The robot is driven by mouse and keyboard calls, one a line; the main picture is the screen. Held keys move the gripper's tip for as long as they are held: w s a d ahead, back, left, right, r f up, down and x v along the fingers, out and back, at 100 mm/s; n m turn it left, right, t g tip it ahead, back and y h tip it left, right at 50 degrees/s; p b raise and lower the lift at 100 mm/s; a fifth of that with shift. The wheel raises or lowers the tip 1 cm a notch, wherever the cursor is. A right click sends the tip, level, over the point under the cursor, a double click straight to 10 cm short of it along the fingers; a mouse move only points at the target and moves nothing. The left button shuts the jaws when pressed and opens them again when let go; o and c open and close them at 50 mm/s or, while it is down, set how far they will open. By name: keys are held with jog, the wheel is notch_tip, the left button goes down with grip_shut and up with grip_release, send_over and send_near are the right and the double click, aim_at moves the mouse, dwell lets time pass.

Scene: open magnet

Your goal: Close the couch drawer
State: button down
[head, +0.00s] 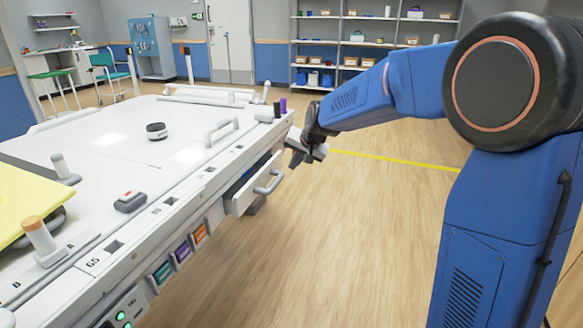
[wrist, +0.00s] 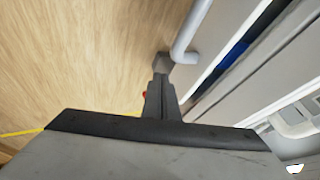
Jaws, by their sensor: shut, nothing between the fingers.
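The couch drawer (head: 240,200) sticks out from the side of the white couch (head: 190,150), showing a dark blue inside. Its grey bar handle (head: 271,184) is on the outer face. In the wrist view the handle (wrist: 192,30) and the white drawer front (wrist: 212,42) lie ahead and to the right of my fingers. My gripper (head: 295,160) is shut and empty, above and just beyond the handle in the head view. In the wrist view my fingertips (wrist: 161,62) are close to the handle's near end; whether they touch it I cannot tell.
Coloured labels (head: 182,250) line the couch side. The wooden floor (head: 330,230) right of the couch is clear. Shelves (head: 370,35) stand far back.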

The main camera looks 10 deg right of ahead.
aim_at(242, 189)
jog(key=v, duration=0.6)
jog(key=s+a+r+m+g+y, duration=0.15)
jog(key=s+a+m, duration=0.25)
jog(key=s+m, duration=0.45)
jog(key=s+a+r+m+g+h, duration=0.1)
jog(key=s+a+m+g, duration=0.3)
jog(key=m, duration=0.7)
jog(key=shift+t+y, duration=0.25)
jog(key=shift+t, duration=0.2)
jog(key=a+f, duration=0.2)
jog(key=f, duration=0.1)
jog(key=w+a+f, duration=0.1)
jog(key=a+f, duration=0.1)
jog(key=f, duration=0.1)
jog(key=w+a+f, duration=0.1)
jog(key=a+f, duration=0.1)
jog(key=shift+w+a+f, duration=0.15)
jog(key=shift+a+f, duration=0.05)
jog(key=shift+f, duration=0.2)
jog(key=shift+w+a, duration=0.25)
jog(key=shift+a, duration=0.15)
jog(key=w+a, duration=0.1)
jog(key=a, duration=0.1)
jog(key=w+a, duration=0.1)
jog(key=shift+a, duration=0.4)
jog(key=shift+w+r, duration=0.15)
